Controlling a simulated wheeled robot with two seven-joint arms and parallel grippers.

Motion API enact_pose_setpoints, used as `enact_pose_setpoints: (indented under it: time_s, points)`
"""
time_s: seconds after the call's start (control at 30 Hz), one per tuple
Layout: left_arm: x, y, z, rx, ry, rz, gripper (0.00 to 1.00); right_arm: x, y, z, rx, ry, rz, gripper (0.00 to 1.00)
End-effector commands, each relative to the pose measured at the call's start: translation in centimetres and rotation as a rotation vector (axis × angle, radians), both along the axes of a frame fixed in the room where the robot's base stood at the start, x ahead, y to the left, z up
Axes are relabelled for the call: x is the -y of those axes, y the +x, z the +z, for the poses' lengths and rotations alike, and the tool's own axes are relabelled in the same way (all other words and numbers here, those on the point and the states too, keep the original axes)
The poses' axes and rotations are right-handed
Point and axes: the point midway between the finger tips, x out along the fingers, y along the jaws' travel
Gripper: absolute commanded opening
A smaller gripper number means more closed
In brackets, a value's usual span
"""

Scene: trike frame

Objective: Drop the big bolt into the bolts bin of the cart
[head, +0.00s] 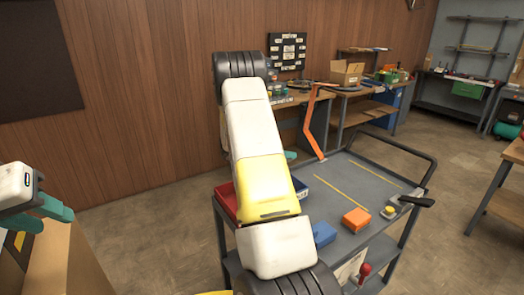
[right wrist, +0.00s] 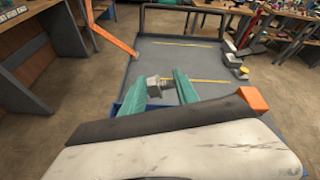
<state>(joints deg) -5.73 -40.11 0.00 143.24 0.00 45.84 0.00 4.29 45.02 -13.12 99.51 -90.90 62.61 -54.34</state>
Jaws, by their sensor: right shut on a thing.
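My right gripper (right wrist: 158,88) is shut on a grey metal big bolt (right wrist: 153,84), held between its teal fingertips above the cart. In the head view my right arm hides the bolt and most of that gripper; only a teal bit (head: 290,155) shows. The grey cart (head: 350,180) has a red bin (head: 226,200) and a dark blue bin (head: 299,188) at its left end, both partly hidden by my arm. A blue edge (right wrist: 120,107) shows below the fingers in the right wrist view. I cannot tell which bin is for bolts. My left gripper (head: 42,212) is at the far left, away from the cart.
On the cart stand a blue block-like thing (head: 324,234), an orange box (head: 356,219) and a yellow-topped tool (head: 390,211). An orange post (head: 312,125) rises beside the cart's far left corner. A cardboard box (head: 75,265) is below my left gripper. The cart's middle is clear.

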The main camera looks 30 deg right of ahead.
Motion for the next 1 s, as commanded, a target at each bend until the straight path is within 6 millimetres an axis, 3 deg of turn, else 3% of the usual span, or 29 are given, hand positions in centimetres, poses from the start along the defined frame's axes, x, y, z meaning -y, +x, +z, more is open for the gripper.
enact_pose_setpoints:
  time_s: [0.07, 0.1, 0.23, 0.57, 1.0]
  points:
    - [0.0, 0.0, 0.0, 0.0, 0.0, 0.0, 0.36, 0.0, 0.0, 0.0, 0.0, -0.001, 0.0, 0.0]
    - [0.0, 0.0, 0.0, 0.0, 0.0, 0.0, 0.36, 0.0, 0.0, 0.1, 0.0, -0.001, 0.0, 0.39]
    - [0.0, 0.0, 0.0, 0.0, 0.0, 0.0, 0.36, 0.0, 0.0, 0.1, 0.0, -0.001, 0.0, 0.62]
    - [0.0, 0.0, 0.0, 0.0, 0.0, 0.0, 0.36, -0.2, 0.0, 0.1, 0.0, 0.0, 0.001, 0.62]
    - [0.0, 0.0, 0.0, 0.0, 0.0, 0.0, 0.36, -6.2, -0.3, 2.5, 0.002, -0.001, 0.003, 0.62]
